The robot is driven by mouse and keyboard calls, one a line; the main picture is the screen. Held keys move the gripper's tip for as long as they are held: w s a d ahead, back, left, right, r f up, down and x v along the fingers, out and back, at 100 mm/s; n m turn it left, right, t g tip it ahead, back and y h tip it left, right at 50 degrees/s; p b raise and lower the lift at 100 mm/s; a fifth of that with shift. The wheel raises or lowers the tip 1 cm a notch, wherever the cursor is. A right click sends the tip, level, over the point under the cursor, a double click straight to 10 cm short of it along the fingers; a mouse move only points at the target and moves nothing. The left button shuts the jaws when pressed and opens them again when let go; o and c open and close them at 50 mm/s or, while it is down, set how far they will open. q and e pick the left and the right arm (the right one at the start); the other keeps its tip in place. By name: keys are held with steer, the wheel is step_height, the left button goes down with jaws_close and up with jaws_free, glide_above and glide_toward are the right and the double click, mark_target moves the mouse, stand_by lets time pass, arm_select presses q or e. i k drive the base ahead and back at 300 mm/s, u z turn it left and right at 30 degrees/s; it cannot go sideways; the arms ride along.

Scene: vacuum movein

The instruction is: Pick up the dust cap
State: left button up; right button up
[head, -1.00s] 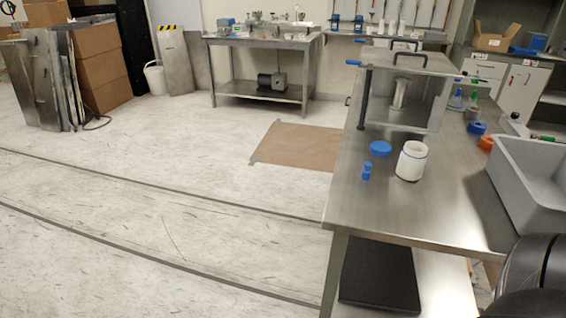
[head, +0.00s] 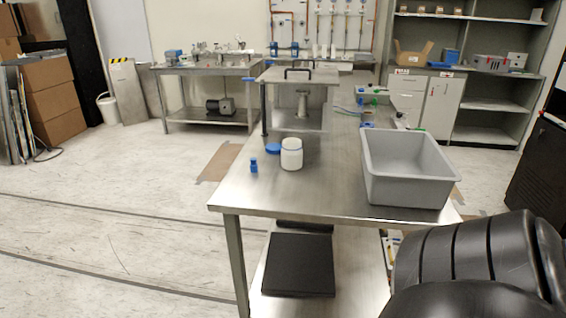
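Two small blue pieces are on the steel table (head: 318,200); I cannot tell for sure which one is the dust cap. One is a flat round blue disc (head: 273,149), lying just left of a white cylindrical jar (head: 291,156). The other is a small upright blue stopper-like piece (head: 254,165) near the table's left edge. A steel chamber (head: 297,103) with a raised lid stands behind them. A black segmented arm of mine fills the lower right corner. Neither gripper shows in the head view.
A grey bin (head: 405,192) takes up the table's right side. A black slab (head: 299,264) lies on the lower shelf. A bench with equipment (head: 207,68) and cardboard boxes (head: 54,100) stand at the back left. The floor on the left is clear.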

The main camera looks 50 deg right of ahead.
mark_target(254, 165)
steer(key=z, duration=1.25)
steer(key=i, duration=0.2)
steer(key=z, duration=0.1)
